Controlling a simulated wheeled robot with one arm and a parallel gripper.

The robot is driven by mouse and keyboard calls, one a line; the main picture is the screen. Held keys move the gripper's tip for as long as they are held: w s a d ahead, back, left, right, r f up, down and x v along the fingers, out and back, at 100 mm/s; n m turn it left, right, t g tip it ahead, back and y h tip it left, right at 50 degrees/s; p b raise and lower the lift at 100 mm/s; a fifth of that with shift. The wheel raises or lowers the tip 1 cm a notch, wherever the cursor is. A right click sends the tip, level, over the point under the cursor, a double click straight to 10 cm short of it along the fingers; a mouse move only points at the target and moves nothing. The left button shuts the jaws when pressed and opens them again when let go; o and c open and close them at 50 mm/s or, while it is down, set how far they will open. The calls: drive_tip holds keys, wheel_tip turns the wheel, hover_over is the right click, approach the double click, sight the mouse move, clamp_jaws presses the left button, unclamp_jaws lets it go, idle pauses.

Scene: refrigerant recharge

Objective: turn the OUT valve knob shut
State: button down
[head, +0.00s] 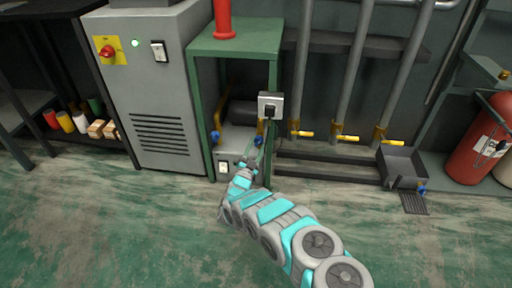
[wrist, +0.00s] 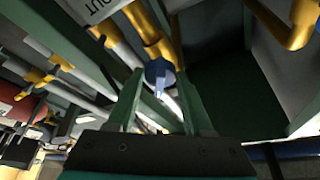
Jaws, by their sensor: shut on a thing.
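The blue OUT valve knob (wrist: 157,71) sits on a yellow pipe fitting in the wrist view, beside a grey plate lettered OUT (wrist: 97,9), which shows upside down. My gripper (wrist: 161,84) has its two green fingers on either side of the knob and is shut on it. In the head view my gripper (head: 252,165) reaches in low at the front of the green stand, just below a small blue knob (head: 258,141). The contact itself is too small to make out there.
The green stand (head: 235,43) carries a red cylinder (head: 223,18). Another blue knob (head: 215,136) is inside it at left. A grey cabinet (head: 160,85) stands left. Pipes with yellow handles (head: 348,138) and a grey bin (head: 402,165) are right.

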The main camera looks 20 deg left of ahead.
drive_tip(key=shift+w+d+f+n+y+b, duration=0.1)
drive_tip(key=shift+n+y+b, duration=0.25)
drive_tip(key=shift+n+y, duration=0.8)
drive_tip(key=shift+s+d+r+n+y+b, duration=0.1)
drive_tip(key=shift+n+y+b, duration=0.3)
drive_tip(key=shift+n, duration=1.5)
drive_tip(key=shift+w+d+f+n+y+b, duration=0.1)
drive_tip(key=shift+n+y+b, duration=0.25)
drive_tip(key=shift+n+y, duration=0.8)
drive_tip(key=shift+n, duration=0.6)
drive_tip(key=shift+c, duration=1.6)
unclamp_jaws()
